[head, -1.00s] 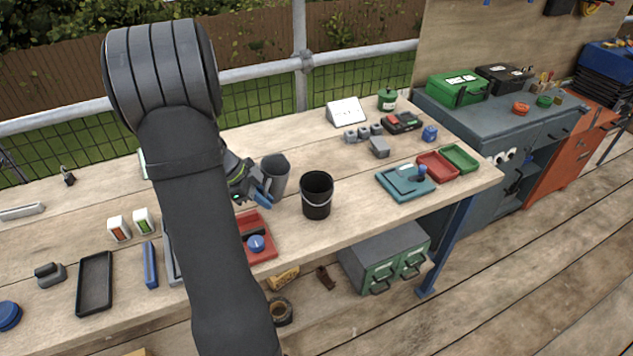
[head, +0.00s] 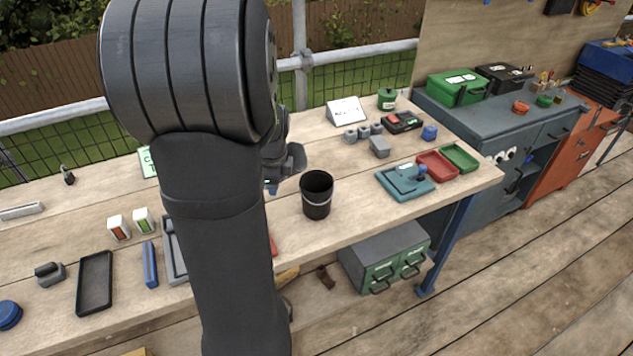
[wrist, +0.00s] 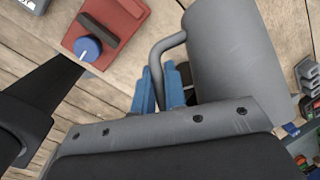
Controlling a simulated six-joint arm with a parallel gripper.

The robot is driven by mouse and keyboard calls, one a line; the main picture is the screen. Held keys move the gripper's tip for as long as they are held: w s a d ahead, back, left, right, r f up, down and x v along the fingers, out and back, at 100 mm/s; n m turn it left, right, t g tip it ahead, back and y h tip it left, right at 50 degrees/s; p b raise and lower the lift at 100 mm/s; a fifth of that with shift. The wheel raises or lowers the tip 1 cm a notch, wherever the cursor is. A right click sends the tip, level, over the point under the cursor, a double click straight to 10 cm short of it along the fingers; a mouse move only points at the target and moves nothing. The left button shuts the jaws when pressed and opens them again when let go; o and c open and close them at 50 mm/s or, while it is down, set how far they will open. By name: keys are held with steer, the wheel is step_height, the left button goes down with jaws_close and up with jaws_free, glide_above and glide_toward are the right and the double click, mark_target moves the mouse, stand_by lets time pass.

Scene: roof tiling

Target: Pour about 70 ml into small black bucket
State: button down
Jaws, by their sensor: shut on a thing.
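The small black bucket (head: 316,203) stands upright on the wooden bench, with a pale handle band around it. A grey jug (head: 295,160) shows partly behind my arm, tilted, just above and left of the bucket's rim. The grey jug also fills the upper middle of the wrist view (wrist: 228,50), with its bent handle to the left. My gripper (wrist: 162,88) has blue fingers shut on the jug's handle. In the head view my gripper is mostly hidden behind my arm. No liquid or stream is visible, and the inside of the bucket looks dark.
Teal (head: 405,181), red (head: 437,165) and green (head: 460,157) trays lie right of the bucket. Grey blocks (head: 379,146) sit behind it. The bench's front edge is close to the bucket.

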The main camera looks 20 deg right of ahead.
steer(key=shift+r+y, duration=0.25)
steer(key=shift+y, duration=0.05)
steer(key=shift+f+t+y, duration=0.25)
steer(key=shift+t+y, duration=0.35)
steer(key=shift+s+d+r+t+y, duration=0.15)
steer(key=shift+r+t+y, duration=0.25)
steer(key=shift+t+y, duration=0.2)
steer(key=shift+s+d+r+t+y+p, duration=0.5)
steer(key=shift+d+t+y+p, duration=0.25)
steer(key=shift+p, duration=0.55)
stand_by(1.6)
steer(key=shift+w+a+f+g+h, duration=0.3)
steer(key=shift+w+a+g+h, duration=0.1)
steer(key=shift+a, duration=0.1)
steer(key=shift+w+a+f+g+h, duration=0.25)
steer(key=shift+a+g+h, duration=0.1)
steer(key=shift+a, duration=0.15)
steer(key=shift+f+g+h, duration=0.35)
steer(key=shift+g+h, duration=0.15)
steer(key=shift+h, duration=0.1)
steer(key=shift+r+g+h, duration=0.2)
steer(key=shift+g+h, duration=0.2)
steer(key=shift+h, duration=0.2)
